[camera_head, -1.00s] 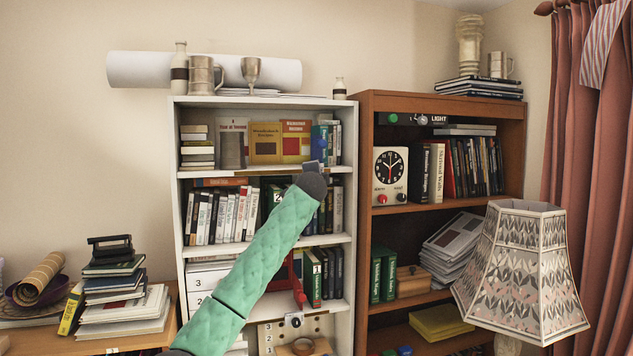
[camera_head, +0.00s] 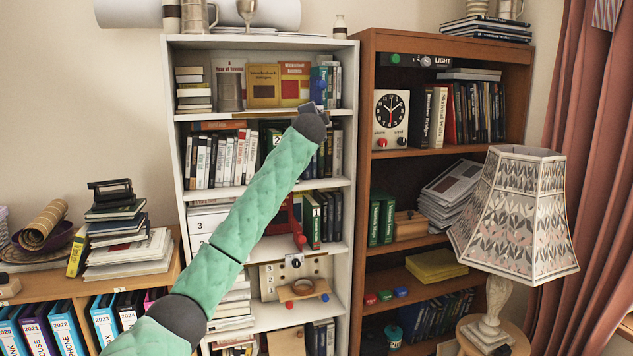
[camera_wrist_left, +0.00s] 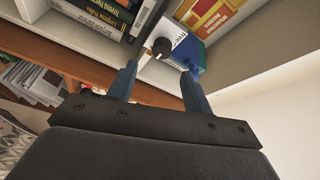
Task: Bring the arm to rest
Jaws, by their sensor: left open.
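My left arm in its green padded sleeve (camera_head: 237,225) rises from the bottom left to the middle of the head view. Its left gripper (camera_head: 313,107) is raised in front of the white bookcase (camera_head: 180,165), near the edge of the shelf under the top row of books. The left wrist view shows the two fingers (camera_wrist_left: 162,88) spread apart with nothing between them. Beyond them are book spines, a blue book (camera_wrist_left: 188,52) and a round black knob (camera_wrist_left: 161,47). Whether the fingers touch anything is not clear. My right gripper is not in view.
A brown bookcase (camera_head: 447,55) stands right of the white one, with a clock (camera_head: 390,117) on a shelf. A patterned lamp (camera_head: 515,215) stands in front of it. A low cabinet with stacked books (camera_head: 130,250) and binders (camera_head: 65,330) is at the left.

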